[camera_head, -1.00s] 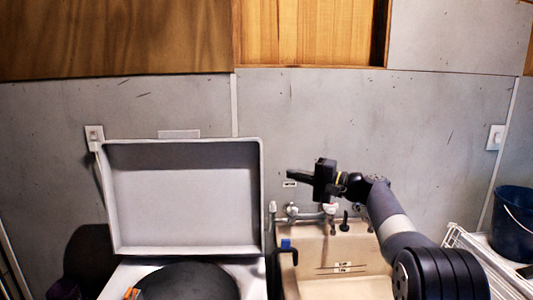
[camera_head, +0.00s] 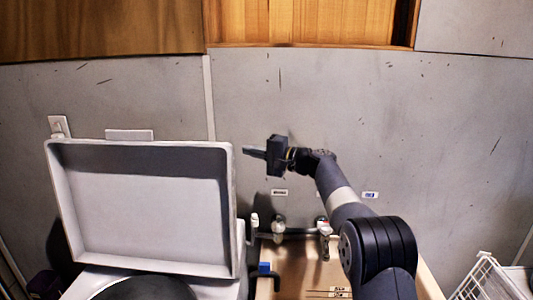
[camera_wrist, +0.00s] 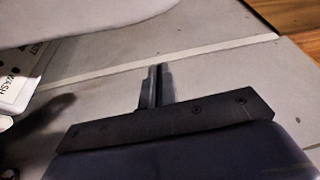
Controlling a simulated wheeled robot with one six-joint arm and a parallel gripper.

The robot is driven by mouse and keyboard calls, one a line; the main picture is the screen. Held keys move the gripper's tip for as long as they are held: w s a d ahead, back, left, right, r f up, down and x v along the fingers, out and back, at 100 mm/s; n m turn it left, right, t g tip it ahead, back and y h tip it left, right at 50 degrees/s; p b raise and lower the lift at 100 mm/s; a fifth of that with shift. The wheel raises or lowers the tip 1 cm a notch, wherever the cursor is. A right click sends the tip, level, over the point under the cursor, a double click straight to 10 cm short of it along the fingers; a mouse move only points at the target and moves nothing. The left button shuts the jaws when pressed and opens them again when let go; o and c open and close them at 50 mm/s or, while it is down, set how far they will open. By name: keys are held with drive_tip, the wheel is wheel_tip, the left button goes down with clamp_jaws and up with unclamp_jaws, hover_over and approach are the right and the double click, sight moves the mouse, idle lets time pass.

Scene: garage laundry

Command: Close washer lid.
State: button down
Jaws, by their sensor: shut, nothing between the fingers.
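The washer lid (camera_head: 145,212) stands open and upright, its hollow inner side facing me, at the left in the head view. Below it is the washer (camera_head: 205,286) with a dark round opening (camera_head: 145,290). My gripper (camera_head: 250,152) is shut and empty. It is in the air just right of the lid's upper right corner, pointing left, apart from the lid in the picture. The wrist view shows the shut fingers (camera_wrist: 157,85) in front of the grey wall, with a pale surface, likely the lid, at the upper left.
A beige sink (camera_head: 305,275) with taps (camera_head: 325,232) is right of the washer, below my arm. A white wire rack (camera_head: 490,275) stands at the lower right. A wooden cabinet (camera_head: 310,22) hangs above, and the grey wall (camera_head: 440,130) is behind.

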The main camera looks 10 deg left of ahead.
drive_tip(key=s, duration=0.1)
drive_tip(key=s+a, duration=0.1)
drive_tip(key=s, duration=0.1)
drive_tip(key=shift+s+a+f+p, duration=0.1)
drive_tip(key=shift+s+a+p, duration=0.2)
drive_tip(key=shift+a+p, duration=0.1)
drive_tip(key=shift+s, duration=0.1)
idle(0.4)
